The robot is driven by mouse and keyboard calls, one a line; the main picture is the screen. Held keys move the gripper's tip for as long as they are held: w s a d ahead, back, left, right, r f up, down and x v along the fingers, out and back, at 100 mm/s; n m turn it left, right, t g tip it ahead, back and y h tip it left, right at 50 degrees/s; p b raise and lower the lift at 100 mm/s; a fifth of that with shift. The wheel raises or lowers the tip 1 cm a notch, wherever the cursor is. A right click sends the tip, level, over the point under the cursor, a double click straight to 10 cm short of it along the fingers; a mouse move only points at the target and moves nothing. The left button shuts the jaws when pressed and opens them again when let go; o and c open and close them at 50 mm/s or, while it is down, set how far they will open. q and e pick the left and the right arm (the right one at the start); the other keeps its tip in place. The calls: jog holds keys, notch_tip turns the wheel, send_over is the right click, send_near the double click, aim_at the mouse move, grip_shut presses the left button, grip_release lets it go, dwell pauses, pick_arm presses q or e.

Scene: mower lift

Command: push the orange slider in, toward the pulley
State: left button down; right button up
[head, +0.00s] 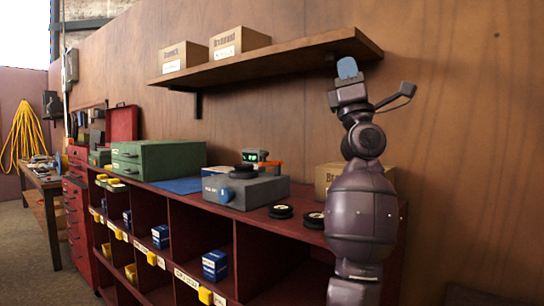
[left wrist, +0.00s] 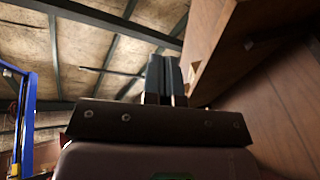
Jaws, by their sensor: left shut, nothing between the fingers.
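A small orange part, which looks like the slider (head: 268,164), shows on top of a grey box-like device (head: 262,190) on the red cabinet. A dark round part, perhaps the pulley (head: 243,171), lies on the device just left of it. My left gripper (head: 347,68) is raised high on the right, in front of the wall shelf's right end, well above and right of the slider. Its fingers (left wrist: 164,72) point up and are shut together with nothing between them. My right gripper is not in view.
The wooden shelf (head: 290,57) holds two cardboard boxes. On the red cabinet top (head: 300,231) are a green case (head: 158,159), a blue mat (head: 180,186), two black discs (head: 280,211) and a cardboard box (head: 328,177) partly behind my arm. Cubbies below hold small blue boxes.

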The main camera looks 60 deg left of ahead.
pick_arm(q)
jog(key=s+a+n+g+h+b, duration=0.1)
jog(key=s+a+n+g+h, duration=0.25)
jog(key=a+n+g, duration=0.65)
jog(key=s+a+n+g+h, duration=0.35)
jog(key=a+n+g, duration=0.2)
jog(key=n, duration=0.75)
jog(key=n+t+h, duration=0.6)
jog(key=n+h, duration=0.2)
jog(key=h, duration=0.2)
send_near(266, 154)
jog(key=b+x, duration=0.2)
jog(key=x, duration=0.5)
jog(key=shift+d+f, duration=0.1)
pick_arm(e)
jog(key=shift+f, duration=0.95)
